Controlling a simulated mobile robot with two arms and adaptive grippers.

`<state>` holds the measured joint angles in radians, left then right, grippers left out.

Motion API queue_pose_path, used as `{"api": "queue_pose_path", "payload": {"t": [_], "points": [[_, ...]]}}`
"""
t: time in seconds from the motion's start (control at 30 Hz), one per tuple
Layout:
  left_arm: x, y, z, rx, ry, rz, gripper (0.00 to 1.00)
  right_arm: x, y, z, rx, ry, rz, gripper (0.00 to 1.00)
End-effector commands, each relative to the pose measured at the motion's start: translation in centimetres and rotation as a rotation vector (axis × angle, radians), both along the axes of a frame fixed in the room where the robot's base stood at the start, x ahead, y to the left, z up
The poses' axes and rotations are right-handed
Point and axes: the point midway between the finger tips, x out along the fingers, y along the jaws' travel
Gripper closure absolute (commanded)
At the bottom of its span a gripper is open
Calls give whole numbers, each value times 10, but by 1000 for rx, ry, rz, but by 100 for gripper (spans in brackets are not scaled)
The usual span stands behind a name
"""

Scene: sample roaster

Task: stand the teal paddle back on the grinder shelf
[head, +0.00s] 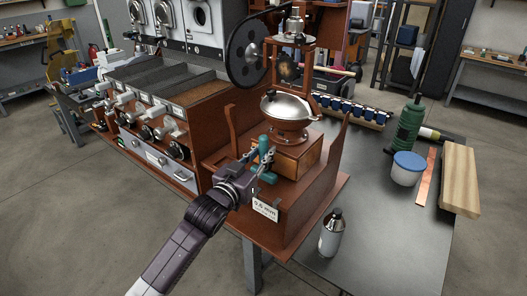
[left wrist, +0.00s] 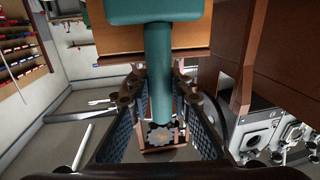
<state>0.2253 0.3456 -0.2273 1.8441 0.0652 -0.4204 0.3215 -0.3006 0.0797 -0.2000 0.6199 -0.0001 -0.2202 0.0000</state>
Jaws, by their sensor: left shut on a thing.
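The teal paddle (head: 263,148) is in my left gripper (head: 257,160), in front of the grinder's wooden drawer box. In the left wrist view the paddle's shaft (left wrist: 159,62) runs between the two fingers of the left gripper (left wrist: 158,90), with its wide block at the top edge. The grinder (head: 290,122) has a silver bowl and a large black wheel. Its reddish wooden shelf (head: 290,197) carries a white card at the front. The paddle overlaps the shelf in the head view; I cannot tell whether it touches. My right gripper is out of view.
A silver bottle (head: 331,232) stands on the grey table just right of the shelf. A blue-and-white tub (head: 407,170), a green tool (head: 409,125) and a wooden board (head: 460,180) are farther right. The roaster (head: 165,100) stands left. The near table middle is mostly clear.

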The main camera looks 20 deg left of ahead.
Motion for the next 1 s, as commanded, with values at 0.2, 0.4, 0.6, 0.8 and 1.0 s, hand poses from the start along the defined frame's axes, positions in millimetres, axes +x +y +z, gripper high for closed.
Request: {"api": "queue_pose_path", "payload": {"t": [0.2, 0.4, 0.6, 0.8, 1.0], "points": [[0, 0, -6, 0, -1, 1, 100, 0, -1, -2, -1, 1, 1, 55], [0, 0, -6, 0, 1, 0, 67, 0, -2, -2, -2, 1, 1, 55], [0, 0, -6, 0, 0, 0, 64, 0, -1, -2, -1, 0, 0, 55], [0, 0, 2, 1, -2, 0, 64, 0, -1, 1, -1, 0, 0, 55], [-20, 4, 8, 0, 5, 0, 64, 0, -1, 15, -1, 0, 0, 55]]}}
